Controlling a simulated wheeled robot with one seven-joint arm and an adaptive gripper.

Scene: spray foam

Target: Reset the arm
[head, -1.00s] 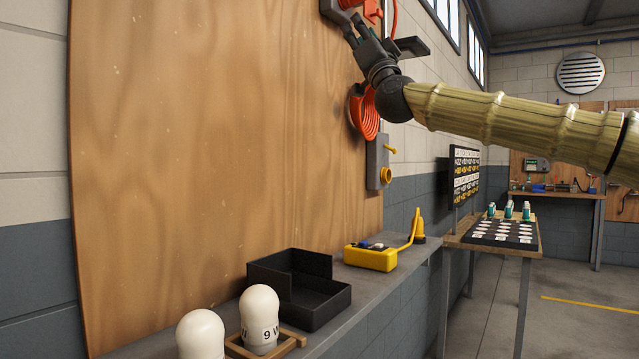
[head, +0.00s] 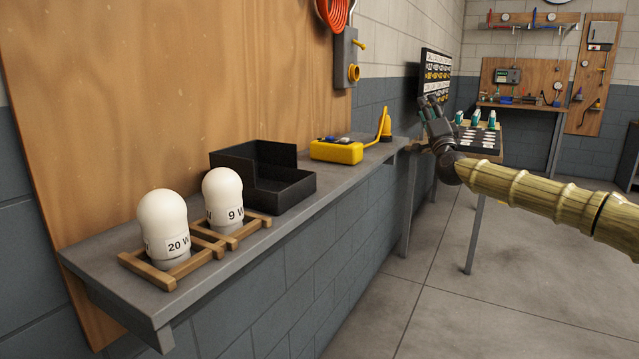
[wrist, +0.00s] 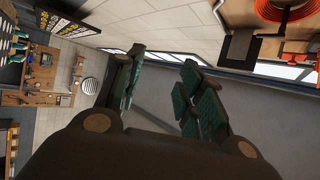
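My gripper (head: 432,108) is at the end of my tan, ribbed arm, right of centre in the head view. It is off the wooden board and in front of the far side table. In the wrist view my gripper (wrist: 160,68) has its green-padded fingers apart with nothing between them. The wrist view is turned sideways and looks past the fingers at wall, windows and ceiling. An orange coiled hose (head: 335,12) hangs by the board at the top of the head view, apart from my gripper.
A grey shelf (head: 330,185) carries two white bulbs (head: 163,222) in wooden holders, a black tray (head: 290,190) and a yellow device (head: 336,151). A grey box with a yellow valve (head: 346,60) hangs above. A side table holds green-white bottles (head: 475,118). Floor at lower right is clear.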

